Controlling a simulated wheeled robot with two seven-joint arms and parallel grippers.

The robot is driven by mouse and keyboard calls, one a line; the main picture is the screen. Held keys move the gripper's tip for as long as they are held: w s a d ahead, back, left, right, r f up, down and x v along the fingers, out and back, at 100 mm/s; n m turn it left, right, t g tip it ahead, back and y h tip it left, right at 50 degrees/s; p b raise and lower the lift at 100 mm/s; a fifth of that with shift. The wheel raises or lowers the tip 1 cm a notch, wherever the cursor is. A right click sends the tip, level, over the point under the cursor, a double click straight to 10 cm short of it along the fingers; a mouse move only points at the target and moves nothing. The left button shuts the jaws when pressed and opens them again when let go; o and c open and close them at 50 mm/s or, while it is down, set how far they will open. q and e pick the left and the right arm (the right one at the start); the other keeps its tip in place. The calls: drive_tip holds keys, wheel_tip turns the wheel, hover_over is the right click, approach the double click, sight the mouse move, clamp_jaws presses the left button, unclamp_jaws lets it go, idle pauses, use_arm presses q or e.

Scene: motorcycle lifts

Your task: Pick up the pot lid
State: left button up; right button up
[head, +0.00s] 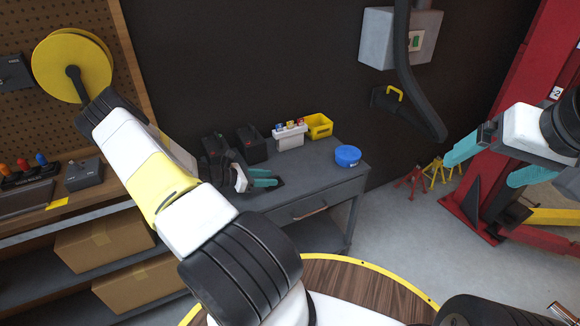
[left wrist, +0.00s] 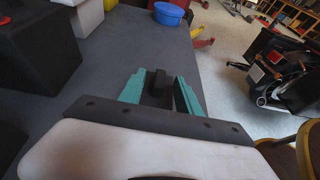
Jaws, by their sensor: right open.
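The pot lid (head: 279,183) appears as a small dark piece on the grey bench, mostly hidden by my left gripper in the head view. In the left wrist view a black upright block, which looks like the knob of the lid (left wrist: 158,82), stands between the teal fingers. My left gripper (head: 263,178) is low over the bench top, its fingers close together on both sides of the block; it also shows in the left wrist view (left wrist: 160,92). My right gripper (head: 497,162) is open and empty, in the air at the right, far from the bench.
A blue tub (head: 347,156) sits near the bench's (head: 315,185) right edge. A yellow bin (head: 319,126), a white holder (head: 290,136) and black boxes (head: 251,145) stand along the back. A red lift post (head: 500,150) rises at the right. A round wooden table (head: 365,285) is in front.

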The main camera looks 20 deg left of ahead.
use_arm(q)
drive_tip(key=shift+w+d+f, duration=0.1)
drive_tip(key=shift+w+d, duration=0.1)
drive_tip(key=shift+w, duration=0.1)
clamp_jaws()
